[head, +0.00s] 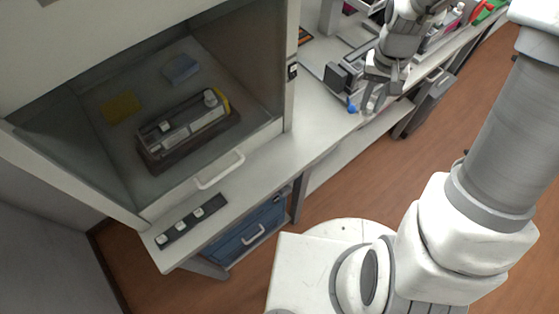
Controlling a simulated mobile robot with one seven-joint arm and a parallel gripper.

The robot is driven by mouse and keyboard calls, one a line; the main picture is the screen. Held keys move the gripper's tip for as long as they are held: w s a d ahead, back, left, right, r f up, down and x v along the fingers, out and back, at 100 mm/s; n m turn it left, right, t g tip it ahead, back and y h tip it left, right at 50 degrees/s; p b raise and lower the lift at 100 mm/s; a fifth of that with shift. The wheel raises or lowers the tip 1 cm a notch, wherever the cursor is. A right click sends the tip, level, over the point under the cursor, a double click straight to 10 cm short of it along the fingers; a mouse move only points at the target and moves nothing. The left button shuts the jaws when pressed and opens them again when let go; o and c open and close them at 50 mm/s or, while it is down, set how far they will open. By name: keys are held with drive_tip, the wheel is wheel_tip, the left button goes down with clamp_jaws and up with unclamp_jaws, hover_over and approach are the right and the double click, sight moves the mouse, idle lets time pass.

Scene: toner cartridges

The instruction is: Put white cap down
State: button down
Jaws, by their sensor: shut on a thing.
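My gripper (372,104) points down over the front edge of the bench, right of the fume cupboard. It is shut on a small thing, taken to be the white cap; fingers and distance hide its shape. Small white caps or blocks (197,213) sit on a dark strip (178,228) on the bench front at the left. A toner cartridge (190,122) with a yellow end and a white round knob on top lies in a brown tray (160,166) inside the cupboard.
The cupboard's sash is raised, with a white handle (220,170) at its front. A yellow sheet (119,108) and a blue-grey item (181,69) lie inside. The bench (262,178) between strip and gripper is clear. Dark equipment (337,77) stands left of my gripper.

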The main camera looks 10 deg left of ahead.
drive_tip(key=s+a+f+m+b, duration=0.2)
drive_tip(key=s+f+b, duration=0.1)
drive_tip(key=s+b, duration=0.6)
drive_tip(key=s+a+f+m+b, duration=0.25)
drive_tip(key=s+b, duration=0.35)
drive_tip(key=s, duration=0.6)
drive_tip(key=w+a+f+p, duration=0.1)
drive_tip(key=w+a+p, duration=0.2)
drive_tip(key=w+a, duration=1.05)
drive_tip(key=f, duration=0.2)
drive_tip(key=f+b, duration=0.1)
drive_tip(key=s+f, duration=0.1)
drive_tip(key=f, duration=0.1)
drive_tip(key=shift+a+f, duration=0.25)
drive_tip(key=shift+f, duration=0.05)
drive_tip(key=shift+w+a+f, duration=0.2)
drive_tip(key=shift+w+f, duration=0.05)
drive_tip(key=shift+f, duration=0.05)
drive_tip(key=shift+b, duration=0.35)
